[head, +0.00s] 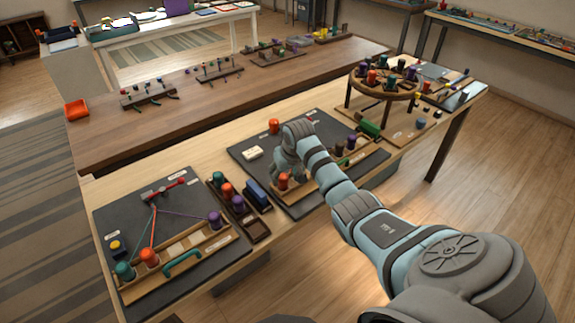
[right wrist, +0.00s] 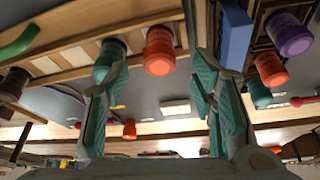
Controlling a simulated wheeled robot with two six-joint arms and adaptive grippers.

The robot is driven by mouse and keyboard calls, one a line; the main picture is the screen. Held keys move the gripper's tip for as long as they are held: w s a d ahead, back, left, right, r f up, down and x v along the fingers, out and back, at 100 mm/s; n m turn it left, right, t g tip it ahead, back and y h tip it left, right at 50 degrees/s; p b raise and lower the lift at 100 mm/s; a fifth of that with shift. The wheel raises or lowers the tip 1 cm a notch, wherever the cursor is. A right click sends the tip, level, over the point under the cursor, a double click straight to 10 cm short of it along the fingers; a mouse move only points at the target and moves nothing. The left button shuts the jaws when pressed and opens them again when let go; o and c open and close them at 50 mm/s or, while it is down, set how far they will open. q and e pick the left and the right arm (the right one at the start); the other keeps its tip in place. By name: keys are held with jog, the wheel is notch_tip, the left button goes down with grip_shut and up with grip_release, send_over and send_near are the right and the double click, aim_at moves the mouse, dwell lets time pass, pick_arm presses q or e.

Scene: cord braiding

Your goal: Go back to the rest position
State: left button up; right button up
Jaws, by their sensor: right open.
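My right gripper (head: 286,166) reaches over the right dark mat (head: 310,207) in the head view, low beside a wooden rack (head: 325,180). An orange spool (head: 283,181) shows right by it; I cannot tell whether they touch. In the right wrist view the two teal fingers (right wrist: 160,112) stand wide apart with nothing held. An orange spool (right wrist: 159,50) and a green spool (right wrist: 108,60) show beyond them in a rack. On the left mat, coloured cords (head: 155,225) run from a red clamp (head: 163,188) to several spools. My left gripper is not in view.
A dark tray of spools (head: 238,208) and a blue block (head: 257,194) stand between the mats. A loose orange spool (head: 274,126) and a white block (head: 253,153) are near the gripper. A round stand (head: 385,82) with several spools rises at the back right.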

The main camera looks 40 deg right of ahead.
jog(key=d+v, duration=0.1)
jog(key=v, duration=0.7)
jog(key=s+a+f+n, duration=0.3)
jog(key=s+a+f, duration=0.7)
jog(key=f, duration=0.1)
jog(key=s+a+f+n, duration=0.1)
jog(key=s+a, duration=0.3)
jog(key=s, duration=0.6)
jog(key=s+a, duration=0.4)
jog(key=s, duration=0.6)
notch_tip(320, 180, down, 20)
jog(key=s+d+g, duration=0.1)
jog(key=d+g, duration=0.1)
jog(key=s+f+g, duration=0.1)
jog(key=s+f, duration=1.1)
jog(key=s, duration=0.2)
jog(key=shift+s+d+f, duration=0.3)
jog(key=shift+d+f, duration=0.05)
jog(key=shift+d, duration=0.05)
